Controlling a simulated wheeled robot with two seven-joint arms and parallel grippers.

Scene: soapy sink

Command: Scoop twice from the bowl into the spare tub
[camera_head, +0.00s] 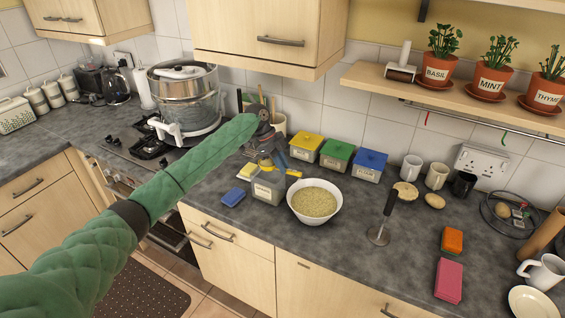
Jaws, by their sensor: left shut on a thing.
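A white bowl (293,213) of pale grain stands on the dark worktop, right of centre. A small grey open tub (266,196) with a label stands just left of the bowl. My left gripper (275,160) is directly above the tub, pointing down. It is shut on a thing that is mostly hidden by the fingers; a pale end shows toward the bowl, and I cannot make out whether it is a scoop. The tub's inside is largely hidden by the gripper. My right gripper is not in view.
Lidded tubs in yellow (306,147), green (336,155) and blue (369,166) stand behind the bowl. A black-handled metal utensil (378,236) is to the right. A blue sponge (233,197) lies left of the grey tub. A large steamer pot (183,90) is on the hob.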

